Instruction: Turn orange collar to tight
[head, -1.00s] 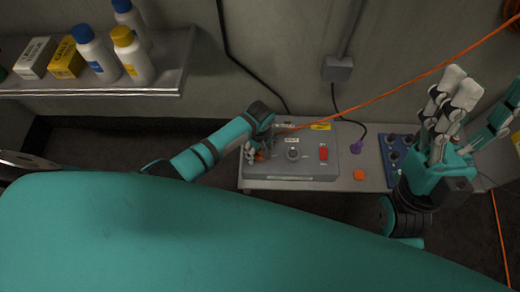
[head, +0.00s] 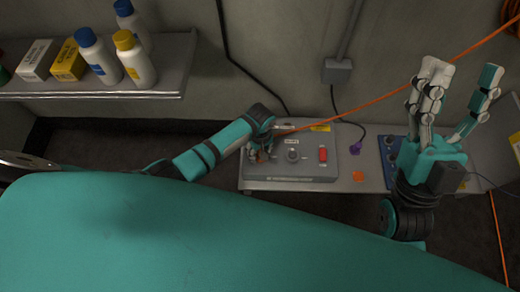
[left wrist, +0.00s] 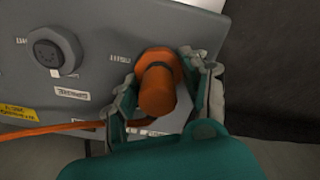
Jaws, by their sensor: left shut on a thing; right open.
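The orange collar (left wrist: 158,62) sits on the face of a grey box (left wrist: 90,85), with an orange plug body (left wrist: 157,92) standing out of it, seen in the left wrist view. My left gripper (left wrist: 160,95) is shut around the orange piece, a finger on each side. In the head view my left gripper (head: 260,152) is at the left end of the grey box (head: 305,174) and mostly hides the collar. My right gripper (head: 428,100) is open and empty, raised at the right with its fingers pointing up.
An orange cable (head: 400,92) runs from the box area up to the right. A purple plug (head: 356,147) and an orange piece (head: 358,176) lie on the bench. A shelf (head: 120,85) with bottles stands left.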

